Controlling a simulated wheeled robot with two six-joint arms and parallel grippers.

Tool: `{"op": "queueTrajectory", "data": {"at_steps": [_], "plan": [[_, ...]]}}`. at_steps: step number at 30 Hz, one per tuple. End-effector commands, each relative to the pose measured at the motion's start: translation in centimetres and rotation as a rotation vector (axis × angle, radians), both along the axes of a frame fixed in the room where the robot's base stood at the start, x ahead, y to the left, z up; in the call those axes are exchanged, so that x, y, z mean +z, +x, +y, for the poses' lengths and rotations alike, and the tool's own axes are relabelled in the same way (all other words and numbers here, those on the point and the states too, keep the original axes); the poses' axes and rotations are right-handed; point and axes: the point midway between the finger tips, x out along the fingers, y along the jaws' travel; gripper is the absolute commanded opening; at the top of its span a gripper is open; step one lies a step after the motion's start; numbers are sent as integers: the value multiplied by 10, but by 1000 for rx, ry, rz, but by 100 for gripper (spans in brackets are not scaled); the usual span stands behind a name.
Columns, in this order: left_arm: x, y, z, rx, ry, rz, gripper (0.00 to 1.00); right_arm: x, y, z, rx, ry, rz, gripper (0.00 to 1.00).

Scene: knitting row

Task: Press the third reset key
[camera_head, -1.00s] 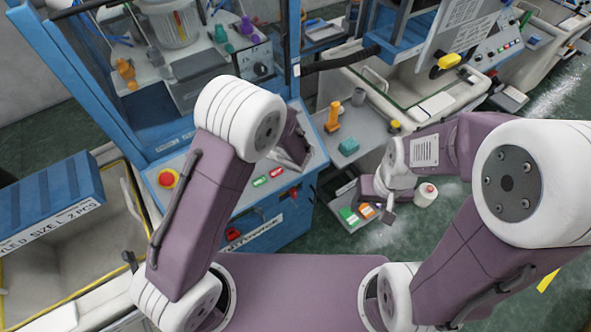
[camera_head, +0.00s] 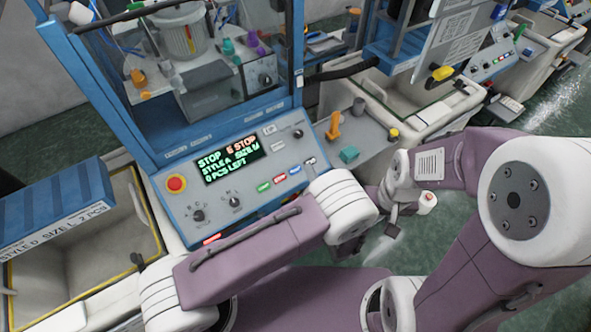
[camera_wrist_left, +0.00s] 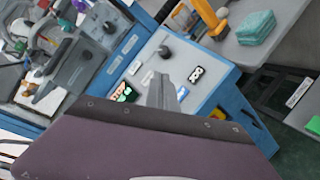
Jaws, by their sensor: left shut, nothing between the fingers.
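The near machine's sloped panel (camera_head: 180,210) carries a lit display (camera_head: 232,161) reading STOP. Below it sit a green key (camera_head: 264,187), a red key (camera_head: 279,178) and a blue key (camera_head: 295,169), with a small black-and-white part (camera_head: 310,161) beyond. My right gripper (camera_head: 391,217) is small and unclear near the floor.
A red emergency button (camera_head: 175,184) and knobs (camera_head: 298,133) share the panel. A grey side table holds an orange tool (camera_head: 333,127) and a teal block (camera_head: 349,154). A bin (camera_head: 20,280) stands at left. More machines stand at back right.

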Motion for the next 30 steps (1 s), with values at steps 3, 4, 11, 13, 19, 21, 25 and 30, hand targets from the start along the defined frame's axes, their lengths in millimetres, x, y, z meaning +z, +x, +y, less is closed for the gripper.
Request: {"op": "queueTrajectory", "data": {"at_steps": [3,4,11,13,19,21,25,30], "plan": [[-2,1,1,1,0,0,0,-2,0,0,0,0,0,59],[-3,1,1,2,0,0,0,-3,0,0,0,0,0,59],[-29,15,12,3,0,1,0,-25,0,0,0,0,0,59],[-37,20,16,5,0,0,0,-32,0,0,0,0,0,59],[-58,34,26,5,-1,0,0,-49,0,0,0,0,0,59],[-63,38,28,3,-1,0,0,-53,0,0,0,0,0,59],[-68,43,32,3,-2,0,0,-58,0,0,0,0,0,59],[-69,45,33,1,-1,-1,0,-58,0,0,0,0,0,59]]}}
